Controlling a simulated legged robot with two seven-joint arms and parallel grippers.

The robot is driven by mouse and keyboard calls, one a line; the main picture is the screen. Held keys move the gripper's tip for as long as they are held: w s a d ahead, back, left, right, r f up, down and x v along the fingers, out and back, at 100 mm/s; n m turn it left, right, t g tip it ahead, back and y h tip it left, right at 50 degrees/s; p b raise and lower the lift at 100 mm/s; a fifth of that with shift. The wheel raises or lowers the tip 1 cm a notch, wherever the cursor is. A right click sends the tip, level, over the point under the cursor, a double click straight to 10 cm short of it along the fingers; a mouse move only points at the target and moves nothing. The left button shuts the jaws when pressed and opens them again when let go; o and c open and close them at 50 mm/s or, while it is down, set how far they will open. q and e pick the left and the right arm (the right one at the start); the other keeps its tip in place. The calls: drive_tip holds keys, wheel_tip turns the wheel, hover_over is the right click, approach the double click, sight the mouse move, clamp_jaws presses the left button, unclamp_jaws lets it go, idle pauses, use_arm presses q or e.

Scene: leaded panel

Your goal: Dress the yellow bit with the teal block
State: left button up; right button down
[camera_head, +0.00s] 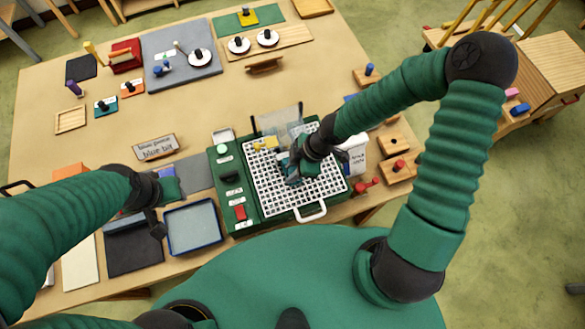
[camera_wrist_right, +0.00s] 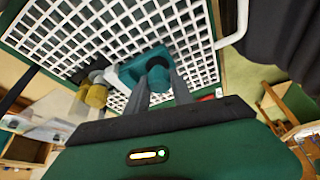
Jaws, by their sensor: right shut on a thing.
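My right gripper (camera_head: 297,168) is over the white grid of the green machine. In the right wrist view its two fingers (camera_wrist_right: 160,88) are closed on the dark round knob of the teal block (camera_wrist_right: 135,72), which is on or just above the grid. The yellow bit (camera_head: 265,144) is at the grid's far left part. In the right wrist view a yellow piece (camera_wrist_right: 94,95) with a grey round part lies just left of the teal block, with a small gap or contact I cannot tell. My left gripper (camera_head: 160,208) is near the blue-rimmed tray; its fingers are unclear.
The white grid (camera_head: 318,200) sits in a green machine (camera_head: 222,192) with a clear guard (camera_head: 282,120) behind it and a white handle in front. A blue-rimmed tray (camera_head: 218,226) is to its left. Knobbed wooden blocks (camera_head: 397,170) are at right.

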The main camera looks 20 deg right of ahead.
drive_tip(key=shift+w+p, duration=0.45)
drive_tip(key=shift+w, duration=0.2)
idle(0.8)
drive_tip(key=shift+d+r, duration=0.1)
drive_tip(key=shift+r, duration=0.05)
drive_tip(key=shift+d+p, duration=0.2)
drive_tip(key=shift+p, duration=0.2)
drive_tip(key=shift+d, duration=0.35)
drive_tip(key=shift+d+p, duration=0.1)
drive_tip(key=shift+p, duration=0.3)
drive_tip(key=shift+w+d+p, duration=0.1)
drive_tip(key=shift+d+p, duration=0.4)
drive_tip(key=shift+d, duration=0.15)
drive_tip(key=shift+a, duration=0.35)
drive_tip(key=shift+a+b, duration=0.35)
drive_tip(key=shift+a, duration=0.05)
drive_tip(key=shift+a, duration=0.15)
